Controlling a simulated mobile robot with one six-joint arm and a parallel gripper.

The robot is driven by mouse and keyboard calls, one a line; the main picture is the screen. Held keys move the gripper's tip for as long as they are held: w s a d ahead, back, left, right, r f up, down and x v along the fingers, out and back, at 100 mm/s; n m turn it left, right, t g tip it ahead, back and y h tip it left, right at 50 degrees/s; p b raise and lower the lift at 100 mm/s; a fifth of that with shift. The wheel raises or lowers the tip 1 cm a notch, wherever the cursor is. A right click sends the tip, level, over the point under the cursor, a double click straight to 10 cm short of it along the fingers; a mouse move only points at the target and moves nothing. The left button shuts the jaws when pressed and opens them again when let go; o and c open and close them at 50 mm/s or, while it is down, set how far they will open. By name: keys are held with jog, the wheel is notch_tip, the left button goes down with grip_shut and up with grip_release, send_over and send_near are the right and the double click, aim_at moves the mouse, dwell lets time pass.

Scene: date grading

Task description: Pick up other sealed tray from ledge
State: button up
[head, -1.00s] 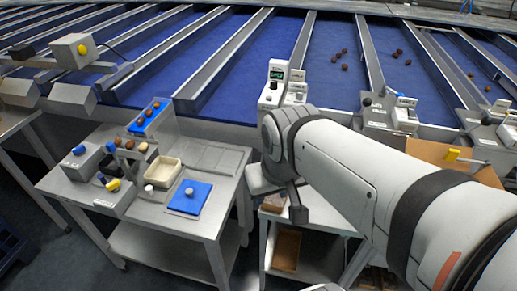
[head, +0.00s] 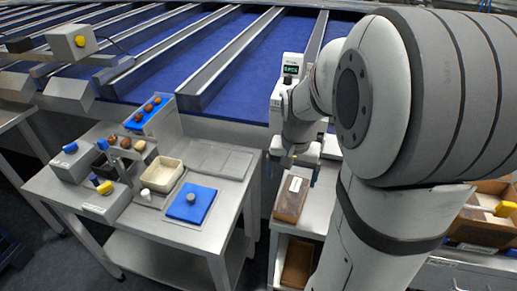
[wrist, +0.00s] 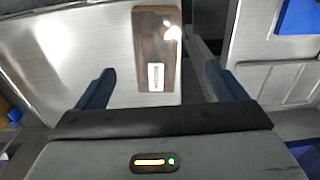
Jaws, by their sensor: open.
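A brown sealed tray (head: 291,199) with a small white label lies on the pale metal ledge (head: 318,208) right of the grading table. In the wrist view the tray (wrist: 150,45) has a shiny top with bright reflections. My gripper (head: 293,170) is above the ledge, close to the tray's far end in the head view. In the wrist view my gripper (wrist: 160,75) is open, with one finger on each side of the tray. No contact shows. Another brown tray (head: 298,262) sits on the lower shelf.
The grading table (head: 235,200) at left holds a blue pad (head: 192,203), a cream bin (head: 162,174) and dates on a blue strip. An open brown box (head: 485,232) is at right. My arm hides much of the right side.

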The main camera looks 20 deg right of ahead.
jog(key=m, duration=0.1)
send_over(293, 193)
jog(key=f, duration=0.4)
jog(key=shift+s+d+b, duration=0.1)
jog(key=shift+s+b, duration=0.1)
jog(key=shift+b, duration=0.15)
jog(key=f, duration=0.7)
jog(key=shift+w, duration=0.25)
jog(key=c, duration=1.1)
jog(key=shift+c, duration=0.2)
